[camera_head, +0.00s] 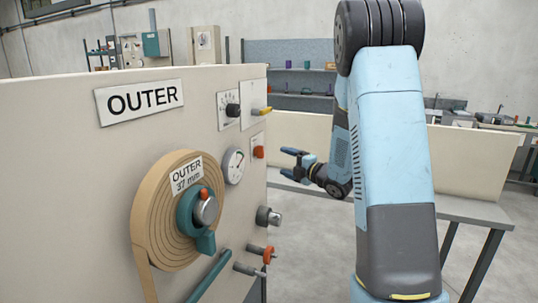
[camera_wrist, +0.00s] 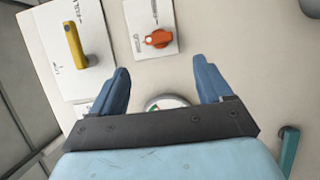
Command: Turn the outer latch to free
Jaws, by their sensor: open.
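The OUTER panel (camera_head: 100,170) stands at the left in the head view. An orange-red turn knob (camera_head: 258,152) sits on a small white plate near its right edge. That knob also shows in the wrist view (camera_wrist: 158,39), just beyond and between the fingertips. A yellow handle (camera_head: 262,111) is on a plate above it and shows at upper left in the wrist view (camera_wrist: 76,45). Plate lettering is too small to read, so I cannot tell which part is the outer latch. My gripper (camera_head: 286,164) is open and empty, pointing at the panel, apart from the knob.
A round gauge (camera_head: 233,165) is beside the knob, partly hidden by my gripper in the wrist view (camera_wrist: 168,103). A tape roll (camera_head: 150,215) with a teal hub is at left.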

